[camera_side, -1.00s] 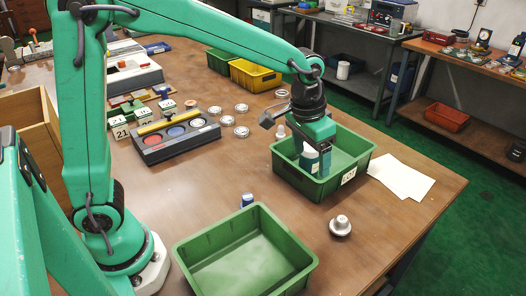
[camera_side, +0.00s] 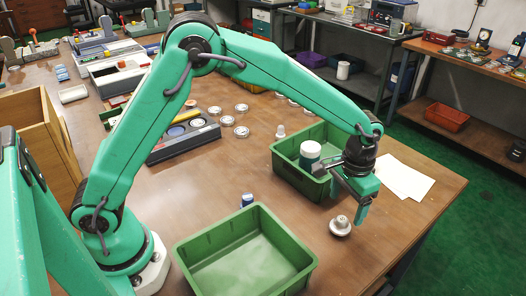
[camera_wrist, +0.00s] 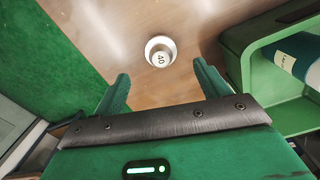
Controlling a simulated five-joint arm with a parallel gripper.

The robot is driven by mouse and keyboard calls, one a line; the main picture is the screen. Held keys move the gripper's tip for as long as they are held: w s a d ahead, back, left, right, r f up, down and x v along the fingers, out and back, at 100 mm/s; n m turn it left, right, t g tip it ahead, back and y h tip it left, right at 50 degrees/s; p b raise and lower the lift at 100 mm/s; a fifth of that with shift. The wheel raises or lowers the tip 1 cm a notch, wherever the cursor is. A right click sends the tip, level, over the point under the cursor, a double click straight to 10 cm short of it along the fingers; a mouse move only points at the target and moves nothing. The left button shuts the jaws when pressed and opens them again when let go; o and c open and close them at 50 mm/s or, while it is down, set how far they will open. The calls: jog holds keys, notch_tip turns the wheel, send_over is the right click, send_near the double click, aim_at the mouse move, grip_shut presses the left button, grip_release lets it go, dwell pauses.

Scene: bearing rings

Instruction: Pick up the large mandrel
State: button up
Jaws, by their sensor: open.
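The large mandrel (camera_side: 340,226) is a silver, flanged piece standing upright on the brown bench, in front of the far green bin. In the wrist view, the mandrel (camera_wrist: 160,51) shows a round top marked 40, just beyond my fingertips and roughly centred between them. My gripper (camera_side: 350,203) is open and empty, pointing down, above and close to the mandrel. In the wrist view, my gripper (camera_wrist: 161,74) shows its two green fingers spread apart, with no contact on the mandrel visible.
The far green bin (camera_side: 289,178) holds a white-capped dark bottle (camera_side: 309,156) close behind my gripper. An empty green bin (camera_side: 245,255) stands at the front left. White paper (camera_side: 402,177) lies to the right.

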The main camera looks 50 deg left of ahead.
aim_at(342, 219)
jog(key=shift+f, duration=1.15)
jog(key=shift+f, duration=2.6)
jog(key=shift+r, duration=0.1)
jog(key=c, duration=1.4)
